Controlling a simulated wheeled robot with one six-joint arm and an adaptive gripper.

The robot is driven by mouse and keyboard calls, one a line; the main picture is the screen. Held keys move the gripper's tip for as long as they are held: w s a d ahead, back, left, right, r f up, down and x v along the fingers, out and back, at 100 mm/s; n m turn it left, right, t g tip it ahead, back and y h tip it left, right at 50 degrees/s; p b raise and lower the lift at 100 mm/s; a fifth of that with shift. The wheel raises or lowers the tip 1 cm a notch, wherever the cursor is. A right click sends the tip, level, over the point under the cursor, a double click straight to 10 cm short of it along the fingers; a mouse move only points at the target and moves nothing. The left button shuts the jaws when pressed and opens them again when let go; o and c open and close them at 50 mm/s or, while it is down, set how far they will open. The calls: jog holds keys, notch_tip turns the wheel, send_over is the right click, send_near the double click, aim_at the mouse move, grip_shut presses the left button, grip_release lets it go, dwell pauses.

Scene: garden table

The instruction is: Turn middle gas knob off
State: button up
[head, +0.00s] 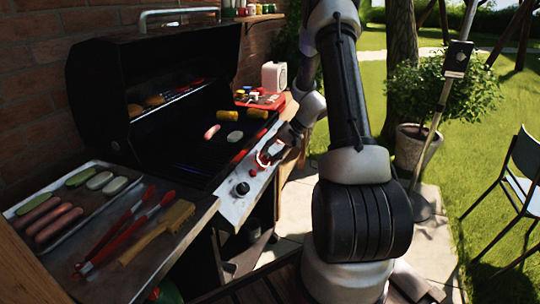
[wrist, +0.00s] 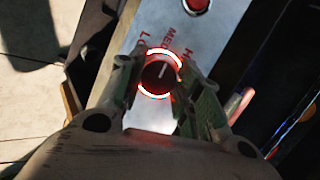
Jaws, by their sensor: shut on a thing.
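A gas knob (wrist: 160,76) with a dark face, a pale pointer line and a glowing red-white ring sits on the silver control panel (wrist: 218,60). Red LOW, MED and HI lettering is partly visible around it. My gripper (wrist: 158,62) is shut on this knob, one finger on each side, in the wrist view. In the head view, my gripper (head: 273,150) is at the grill front, where the glowing ring (head: 264,156) shows; the fingers partly cover the knob. A black knob (head: 242,188) is nearer on the same panel, apart from my gripper.
A small red button (wrist: 197,4) is on the panel close by. The open grill (head: 190,150) holds corn and other food.

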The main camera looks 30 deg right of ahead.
jog(key=m+y, duration=0.1)
jog(key=m, duration=0.3)
jog(key=shift+d+f+m+t, duration=0.1)
jog(key=shift+d+m+t, duration=0.05)
jog(key=shift+m+t, duration=0.2)
jog(key=m+t, duration=0.1)
jog(key=m, duration=0.3)
jog(key=shift+s+m+y, duration=0.1)
jog(key=shift+m+y, duration=0.15)
jog(key=shift+y, duration=0.15)
jog(key=m+t, duration=0.1)
jog(key=m, duration=0.3)
jog(key=shift+f+m+t, duration=0.1)
jog(key=shift+m+t, duration=0.25)
jog(key=shift+m, duration=0.05)
jog(key=shift+s+m+t, duration=0.1)
jog(key=shift+m+t, duration=0.6)
jog(key=shift+m, duration=1.8)
jog(key=o, duration=1)
jog(key=v, duration=1.2)
jog(key=shift+s, duration=0.1)
